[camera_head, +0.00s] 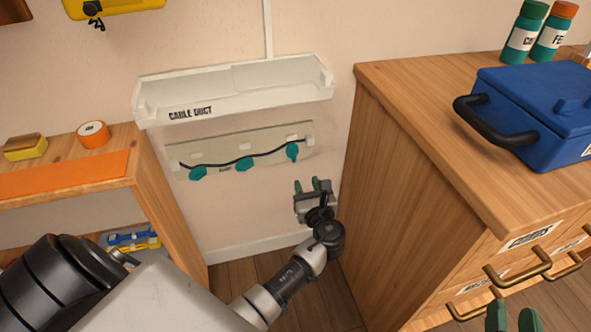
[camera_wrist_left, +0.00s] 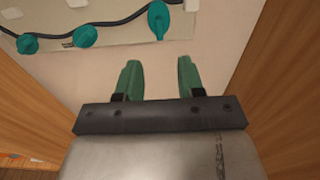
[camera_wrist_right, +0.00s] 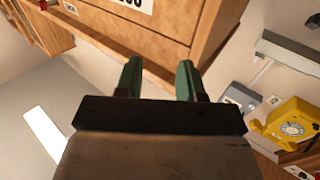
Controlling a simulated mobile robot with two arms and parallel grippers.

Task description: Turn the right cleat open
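A pale panel (camera_head: 222,150) on the wall carries a dark cable and three teal cleats. The right cleat (camera_head: 292,151) is upright at the panel's right end; it also shows in the left wrist view (camera_wrist_left: 158,19). The middle cleat (camera_head: 244,163) and left cleat (camera_head: 198,173) look turned along the cable. My left gripper (camera_head: 313,186) is open and empty, below and slightly right of the right cleat, apart from it. Its green fingers (camera_wrist_left: 157,80) have clear space between them. My right gripper (camera_head: 510,318) is open and empty by the cabinet's drawers; its fingers show in the right wrist view (camera_wrist_right: 158,78).
A white cable duct (camera_head: 240,88) juts out above the panel. A wooden cabinet (camera_head: 390,190) with a blue box (camera_head: 540,105) stands close on the right. A wooden shelf (camera_head: 152,185) stands on the left. Wall below the panel is bare.

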